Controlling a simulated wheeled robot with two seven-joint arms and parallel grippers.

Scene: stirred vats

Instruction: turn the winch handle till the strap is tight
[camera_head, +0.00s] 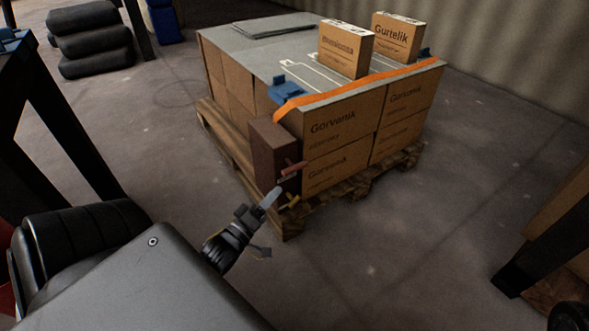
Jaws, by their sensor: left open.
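The winch handle (293,168) looks like a small red grip on the dark brown upright box (272,145) at the near corner of the loaded pallet. The orange strap (350,87) runs along the top edge of the load. It passes a blue corner piece (286,90) at the near end. How tight it is cannot be told. My left gripper (270,222) is open and empty, just below and left of the handle, apart from it. One pale finger points up towards the box's foot. My right gripper is out of view.
Stacked cartons (335,150) stand on a wooden pallet (350,195), with two loose cartons on top. Dark stacked sacks (90,40) lie at the upper left. A dark frame stands at left and another at right. The floor (400,260) in front is clear.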

